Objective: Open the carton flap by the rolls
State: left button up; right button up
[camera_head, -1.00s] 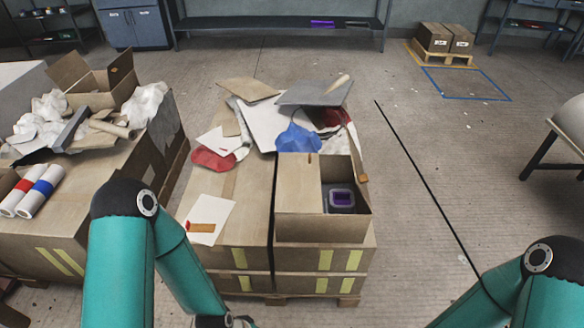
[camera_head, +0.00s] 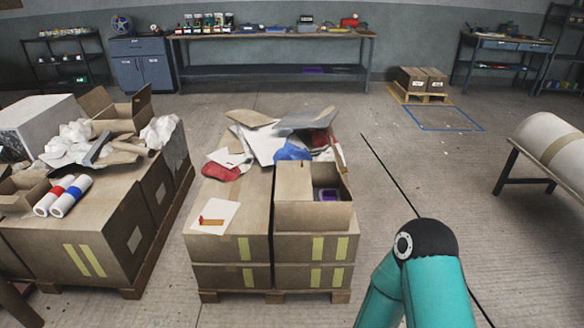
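Two white rolls with a red band (camera_head: 61,196) and a blue band (camera_head: 71,197) lie on the left stack of boxes. A small brown carton (camera_head: 24,192) stands just left of them, near the picture's edge; its top looks at least partly open, but I cannot tell its flaps apart. Another open carton (camera_head: 313,215) sits on the middle stack. A flap (camera_head: 294,182) covers its left half, and a purple-edged dark item (camera_head: 328,194) shows inside. Neither gripper is in view; only my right arm's teal links show at the lower right.
Scraps and crumpled sheets (camera_head: 265,143) cover the back of the middle stack. A paper sheet (camera_head: 214,216) lies at its front. Another open carton (camera_head: 121,111) and crumpled paper (camera_head: 75,142) lie behind the rolls. Floor is clear between the stacks. A large roll (camera_head: 557,140) rests on a stand at right.

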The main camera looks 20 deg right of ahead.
aim_at(293, 178)
jog(key=u, duration=0.25)
jog(key=i, duration=1.65)
jog(key=z, duration=0.8)
jog(key=k, duration=0.9)
jog(key=z, duration=0.15)
jog(key=i, duration=0.95)
jog(key=u, duration=0.05)
